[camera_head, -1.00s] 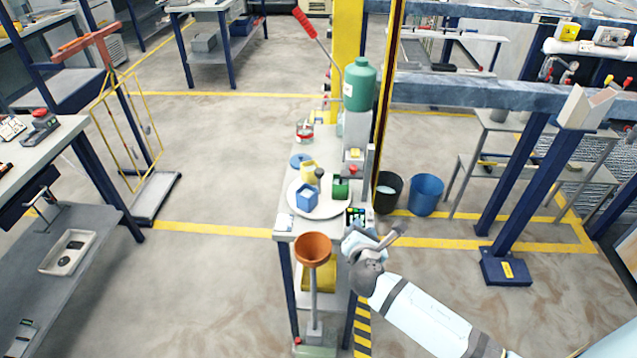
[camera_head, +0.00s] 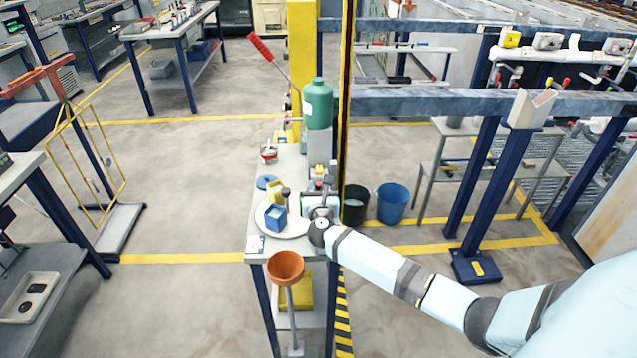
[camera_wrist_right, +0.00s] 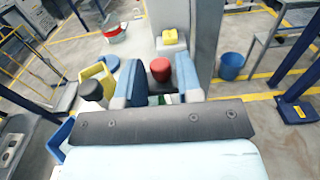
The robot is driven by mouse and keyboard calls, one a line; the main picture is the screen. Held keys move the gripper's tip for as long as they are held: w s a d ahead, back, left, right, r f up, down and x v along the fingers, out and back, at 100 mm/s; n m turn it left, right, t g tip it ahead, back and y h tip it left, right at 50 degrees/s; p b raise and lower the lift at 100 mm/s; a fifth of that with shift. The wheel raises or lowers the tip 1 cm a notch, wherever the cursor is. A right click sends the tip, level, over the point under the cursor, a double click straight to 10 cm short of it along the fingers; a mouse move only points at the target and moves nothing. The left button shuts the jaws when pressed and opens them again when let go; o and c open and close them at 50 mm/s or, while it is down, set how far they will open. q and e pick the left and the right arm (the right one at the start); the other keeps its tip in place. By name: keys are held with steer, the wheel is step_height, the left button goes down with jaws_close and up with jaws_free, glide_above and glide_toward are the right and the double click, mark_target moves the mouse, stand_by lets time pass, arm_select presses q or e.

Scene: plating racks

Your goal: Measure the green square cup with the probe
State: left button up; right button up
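In the wrist view, green patches of the green square cup (camera_wrist_right: 154,101) show low between the fingers of my right gripper (camera_wrist_right: 158,88). The fingers stand apart on either side of it; whether they touch it is unclear. In the head view, my right gripper (camera_head: 317,213) is at the right side of the round white plate (camera_head: 291,234) and hides the cup. A blue square cup (camera_head: 275,218) and a yellow cup (camera_head: 274,191) stand to the left. A dark-topped upright piece (camera_head: 286,193) stands near the yellow cup. I cannot identify the probe. My left gripper is out of view.
A red knob (camera_wrist_right: 160,69) shows beyond the fingers. A green bottle (camera_head: 318,105) stands farther back beside the yellow-black post. A red-and-white dish (camera_head: 268,153) and a blue disc (camera_head: 266,182) lie behind the plate. An orange funnel (camera_head: 285,266) stands in front of the table.

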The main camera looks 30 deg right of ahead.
steer(key=shift+x, duration=1.1)
jaws_close()
steer(key=shift+r, duration=0.1)
